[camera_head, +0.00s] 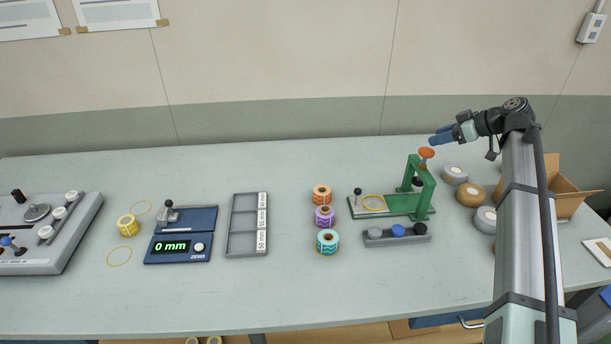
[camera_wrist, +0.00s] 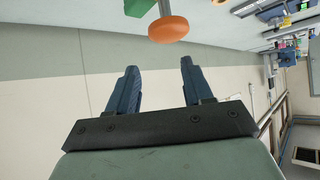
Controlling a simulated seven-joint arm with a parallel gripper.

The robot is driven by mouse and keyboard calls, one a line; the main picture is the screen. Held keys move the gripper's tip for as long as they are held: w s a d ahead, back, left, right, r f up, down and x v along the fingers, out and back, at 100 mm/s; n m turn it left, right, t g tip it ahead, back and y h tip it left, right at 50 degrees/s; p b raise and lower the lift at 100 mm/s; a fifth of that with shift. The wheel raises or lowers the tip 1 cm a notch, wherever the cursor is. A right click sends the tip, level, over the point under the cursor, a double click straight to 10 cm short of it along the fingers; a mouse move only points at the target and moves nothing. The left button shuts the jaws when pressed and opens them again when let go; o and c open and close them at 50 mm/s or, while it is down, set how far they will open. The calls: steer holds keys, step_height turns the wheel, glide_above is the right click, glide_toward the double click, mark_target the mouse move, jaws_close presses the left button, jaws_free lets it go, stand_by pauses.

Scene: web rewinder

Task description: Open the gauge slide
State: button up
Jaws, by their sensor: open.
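The gauge (camera_head: 178,248) is a dark blue unit on the left half of the bench in the head view. Its display reads 0 mm, beside a white ZERO button. A grey slide piece with a dark knob (camera_head: 168,206) stands at the left of the gauge's rear plate. Whether a gap shows at the slide is too small to tell. My gripper (camera_head: 436,136) is at the right, above and behind the green press, far from the gauge. Its blue fingers (camera_wrist: 158,70) are apart and empty in the wrist view. The gauge is not recognisable there.
The green press (camera_head: 424,190) has an orange knob, close to my gripper and also in the wrist view (camera_wrist: 168,28). Colored rolls (camera_head: 327,241), a grey labelled tray (camera_head: 243,244) and a yellow roll (camera_head: 127,226) flank the gauge. Bench in front is clear.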

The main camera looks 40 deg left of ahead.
steer(key=s+a+g+h, duration=0.1)
steer(key=s+a, duration=0.4)
steer(key=a, duration=0.3)
steer(key=s+a+g+h, duration=0.15)
steer(key=s+a, duration=0.25)
steer(key=a, duration=0.4)
steer(key=m+t+h, duration=0.3)
steer(key=m+h, duration=0.5)
steer(key=m, duration=1)
glide_toward(168, 201)
steer(key=shift+g, duration=0.25)
steer(key=f, duration=0.8)
steer(key=shift+w+f, duration=0.2)
steer(key=shift+f, duration=0.05)
jaws_close()
